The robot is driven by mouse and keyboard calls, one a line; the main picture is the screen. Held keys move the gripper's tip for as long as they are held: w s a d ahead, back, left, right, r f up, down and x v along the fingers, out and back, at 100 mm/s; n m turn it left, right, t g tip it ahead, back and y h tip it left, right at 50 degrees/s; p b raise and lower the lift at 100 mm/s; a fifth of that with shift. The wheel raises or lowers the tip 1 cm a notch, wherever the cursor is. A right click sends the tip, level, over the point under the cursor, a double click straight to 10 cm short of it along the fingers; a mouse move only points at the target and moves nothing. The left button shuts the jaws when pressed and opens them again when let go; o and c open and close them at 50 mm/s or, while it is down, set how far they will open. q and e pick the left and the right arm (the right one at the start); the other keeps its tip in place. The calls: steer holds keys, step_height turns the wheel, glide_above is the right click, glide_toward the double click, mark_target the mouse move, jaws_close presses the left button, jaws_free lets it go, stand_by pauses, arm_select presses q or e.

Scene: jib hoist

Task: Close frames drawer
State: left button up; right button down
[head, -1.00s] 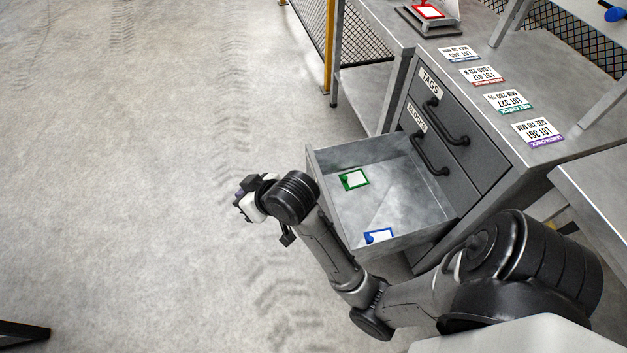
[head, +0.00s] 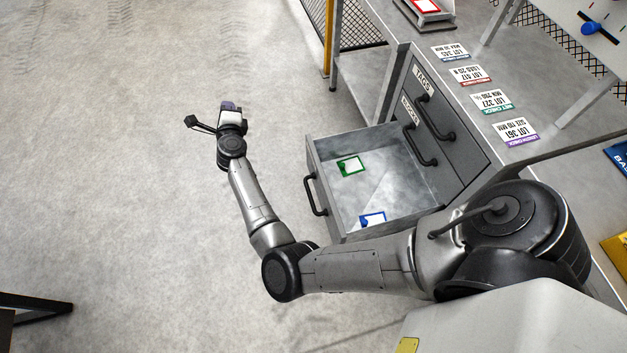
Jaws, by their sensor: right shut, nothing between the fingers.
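The frames drawer (head: 333,219) is the bottom drawer of the grey cabinet and is pulled far out. Its black bar handle (head: 315,195) shows on its front face. Inside lie a green-edged frame (head: 350,166) and a blue-edged frame (head: 372,219), apart from each other. My right gripper (head: 229,106) is shut and empty, over open floor to the left of the drawer front, clear of the handle. My right forearm passes in front of the drawer's near corner in the picture. My left gripper is not in view.
Above the open drawer are the shut TAGS drawer (head: 423,78) and BLOCKS drawer (head: 409,112), each with a black handle. Lot cards lie on the bench top (head: 437,71). A red frame (head: 424,6) sits on a stand at the back.

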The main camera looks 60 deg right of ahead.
steer(key=s+f+m+g, duration=0.4)
steer(key=f+m+g, duration=0.15)
steer(key=f, duration=0.25)
steer(key=m+g+y, duration=0.6)
steer(key=m+g, duration=0.1)
steer(key=g, duration=0.6)
glide_toward(321, 183)
steer(key=w+a+r, duration=0.2)
steer(key=w+a, duration=0.2)
steer(key=a, duration=0.1)
steer(key=b+x, duration=0.1)
steer(key=x, duration=0.3)
steer(key=d+r+b+x, duration=0.1)
steer(key=x, duration=0.3)
steer(key=b+x, duration=0.1)
steer(key=x, duration=0.3)
steer(key=shift+s+d+r, duration=0.15)
steer(key=shift+s+r, duration=0.05)
steer(key=shift+s, duration=0.05)
steer(key=shift+s+d, duration=0.35)
steer(key=shift+d, duration=0.05)
